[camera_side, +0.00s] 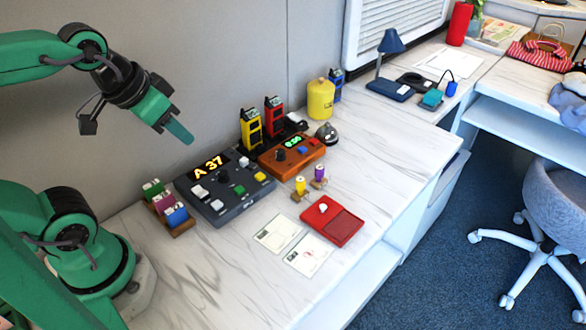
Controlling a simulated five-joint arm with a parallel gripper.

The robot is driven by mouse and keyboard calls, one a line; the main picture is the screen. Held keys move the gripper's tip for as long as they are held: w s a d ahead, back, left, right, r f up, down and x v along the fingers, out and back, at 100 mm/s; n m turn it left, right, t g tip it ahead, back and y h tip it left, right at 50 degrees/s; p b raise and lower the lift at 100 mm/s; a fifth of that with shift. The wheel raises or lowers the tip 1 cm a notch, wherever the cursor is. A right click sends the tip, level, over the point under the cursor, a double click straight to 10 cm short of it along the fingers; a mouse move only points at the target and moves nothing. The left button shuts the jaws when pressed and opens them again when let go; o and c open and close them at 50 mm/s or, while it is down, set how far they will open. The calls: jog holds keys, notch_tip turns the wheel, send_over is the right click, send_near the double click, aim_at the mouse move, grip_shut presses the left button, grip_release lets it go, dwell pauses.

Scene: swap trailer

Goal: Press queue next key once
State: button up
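A dark grey queue console (228,208) sits on the marble counter, its amber display (210,167) reading "A 37". On it are a large white key (199,191), a smaller white key (217,205), a green key (239,190), a yellow key (260,176), another white key (243,161) and a black knob (223,177). I cannot read any key labels, so I cannot tell which is the queue next key. My gripper (184,135) hangs above and behind the console, apart from it, pointing down to the right. Its fingers overlap in this view; nothing shows held.
An orange box (291,156) with a green display stands right of the console. A rack of stamps (166,208) stands left. Yellow and red devices (251,130), a bell (326,134), small stamps (300,187), a red pad (340,226) and cards (277,233) surround it.

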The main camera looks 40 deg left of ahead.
grip_shut()
dwell(1.4)
